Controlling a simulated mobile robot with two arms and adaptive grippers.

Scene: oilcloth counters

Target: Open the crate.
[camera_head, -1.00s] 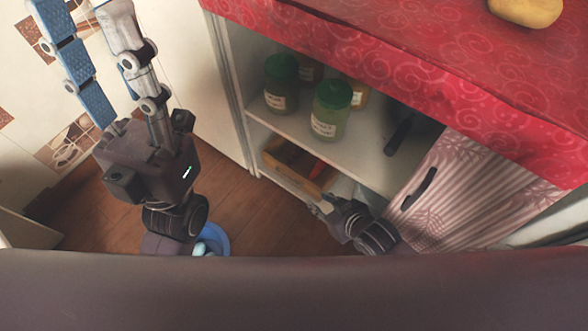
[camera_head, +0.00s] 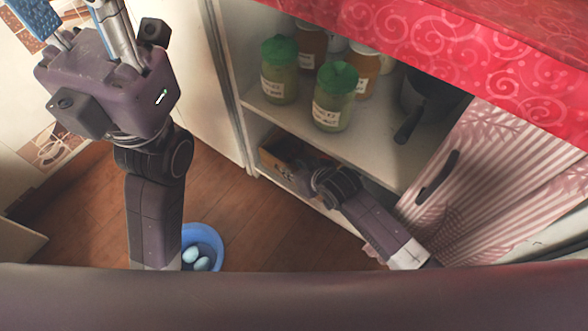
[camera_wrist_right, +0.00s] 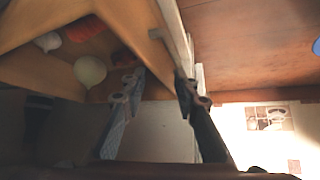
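The wooden crate (camera_head: 273,164) is on the cabinet's bottom level, partly hidden behind my right gripper (camera_head: 312,178). In the right wrist view the crate (camera_wrist_right: 138,32) shows from close up. Inside are a pale round thing (camera_wrist_right: 89,71), a smaller pale one and a red one. My right gripper (camera_wrist_right: 160,82) is open, with one finger on the inner side of a crate wall and the other on its outer side. I cannot tell whether they touch it. My left gripper (camera_head: 82,22) points up, its fingers apart and their tips cut off by the frame.
A striped cabinet door (camera_head: 480,180) is at the right. A blue bowl (camera_head: 218,248) with pale blue eggs is on the wooden floor (camera_head: 90,220).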

